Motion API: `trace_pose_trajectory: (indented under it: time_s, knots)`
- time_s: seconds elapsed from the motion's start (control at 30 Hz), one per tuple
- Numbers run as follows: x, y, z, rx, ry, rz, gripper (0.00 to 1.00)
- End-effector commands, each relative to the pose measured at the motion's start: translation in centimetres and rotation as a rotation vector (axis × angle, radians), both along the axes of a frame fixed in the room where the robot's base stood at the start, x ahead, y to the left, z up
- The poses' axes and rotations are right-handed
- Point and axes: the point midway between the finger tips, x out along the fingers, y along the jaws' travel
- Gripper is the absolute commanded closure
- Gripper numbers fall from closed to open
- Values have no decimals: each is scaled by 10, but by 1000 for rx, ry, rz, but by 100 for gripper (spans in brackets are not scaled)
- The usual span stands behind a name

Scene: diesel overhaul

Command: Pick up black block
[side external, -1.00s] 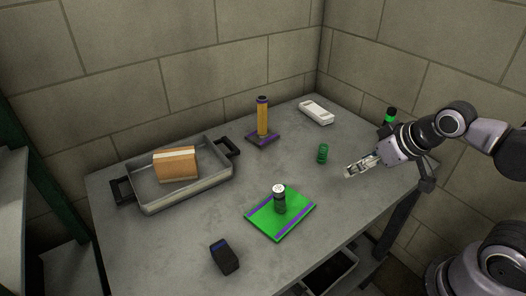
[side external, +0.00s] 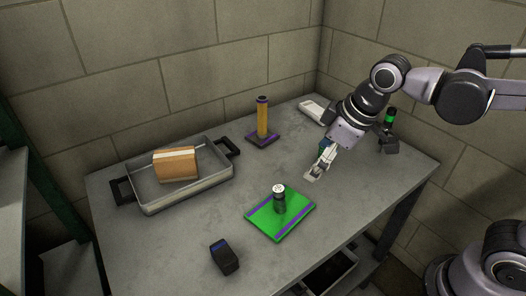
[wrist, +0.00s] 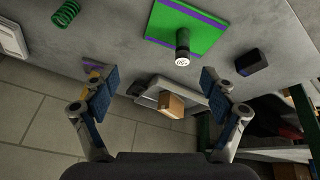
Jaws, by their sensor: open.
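The black block (side external: 224,256) with a bluish top stands near the front edge of the table, left of the green mat, in the side view. In the wrist view the black block (wrist: 251,62) is right of the mat, beyond the right finger. My gripper (side external: 315,172) is above the table, right of and behind the mat, well apart from the block. In the wrist view my gripper (wrist: 152,76) has its two blue-padded fingers spread wide with nothing between them.
A dark bottle with a white top (side external: 279,199) stands on the green mat (side external: 263,225). A grey tray (side external: 150,208) holding a tan box (side external: 175,165) is at left. A yellow column (side external: 263,119) stands at the back. A green spring (wrist: 65,13) is at upper left in the wrist view.

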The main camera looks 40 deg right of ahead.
Motion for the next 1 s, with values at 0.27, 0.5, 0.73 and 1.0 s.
trace_pose_trajectory:
  time_s: [0.27,0.5,0.73,1.0]
  knots:
    - [25,95,2,-125,129,415,15]
    - [25,181,-14,-227,229,766,15]
    - [14,236,-31,-290,291,992,15]
    - [10,248,-51,-306,307,1046,15]
